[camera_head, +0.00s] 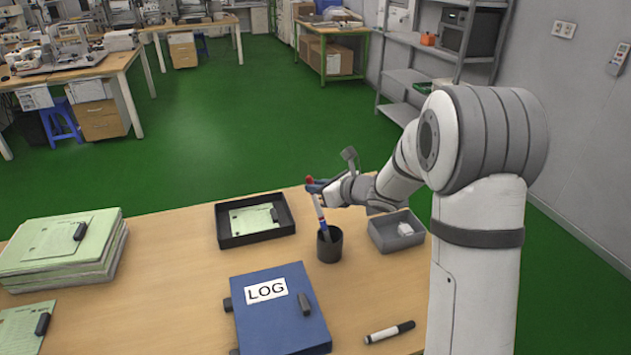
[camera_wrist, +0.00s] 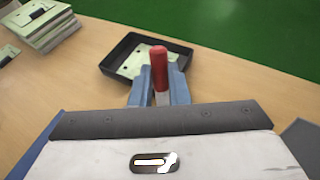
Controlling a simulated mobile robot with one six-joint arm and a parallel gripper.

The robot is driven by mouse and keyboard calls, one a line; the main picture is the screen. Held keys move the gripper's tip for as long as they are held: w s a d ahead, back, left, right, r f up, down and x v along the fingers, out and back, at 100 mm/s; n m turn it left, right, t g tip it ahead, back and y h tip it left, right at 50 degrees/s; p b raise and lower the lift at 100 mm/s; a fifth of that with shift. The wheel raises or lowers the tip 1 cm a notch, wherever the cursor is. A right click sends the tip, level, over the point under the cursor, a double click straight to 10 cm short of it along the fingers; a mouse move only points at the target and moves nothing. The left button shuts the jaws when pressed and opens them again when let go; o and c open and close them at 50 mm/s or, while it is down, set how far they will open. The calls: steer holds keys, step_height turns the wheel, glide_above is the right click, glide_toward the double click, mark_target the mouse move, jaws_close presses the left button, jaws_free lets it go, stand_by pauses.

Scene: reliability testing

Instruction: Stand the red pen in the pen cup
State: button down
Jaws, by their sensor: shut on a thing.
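The red pen (camera_head: 320,213) has a white body and a red end. It stands nearly upright, tilted slightly, with its lower end inside the mouth of the dark pen cup (camera_head: 329,249) in the head view. My gripper (camera_head: 315,187) is shut on the pen near its red top, above the cup. In the wrist view the red end (camera_wrist: 158,66) rises between the two blue fingers of my gripper (camera_wrist: 159,86). The cup is hidden in the wrist view. I cannot tell whether the pen's tip touches the cup's bottom.
A black tray (camera_head: 225,240) with a paper stands left of the cup, and a grey bin (camera_head: 400,243) stands right of it. A blue LOG binder (camera_head: 270,325) lies in front. A black-and-white marker (camera_head: 390,332) lies at the front right. Paper stacks (camera_head: 65,250) are at left.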

steer(key=shift+s+d+f+b, duration=0.15)
steer(key=shift+f, duration=0.4)
steer(key=shift+s+d+f+b, duration=0.15)
steer(key=shift+d+f, duration=0.05)
steer(key=shift+f, duration=0.4)
steer(key=shift+s+d+f+b, duration=0.15)
steer(key=shift+f, duration=0.4)
steer(key=f+b, duration=0.1)
steer(key=b, duration=0.1)
steer(key=f+b, duration=0.1)
steer(key=b, duration=0.1)
steer(key=s+d+f+b, duration=0.1)
steer(key=f+b, duration=0.1)
steer(key=shift+s+d+f, duration=0.1)
steer(key=c, duration=1.3)
jaws_free()
glide_toward(322, 214)
steer(key=shift+w+a, duration=0.2)
steer(key=shift+w, duration=0.1)
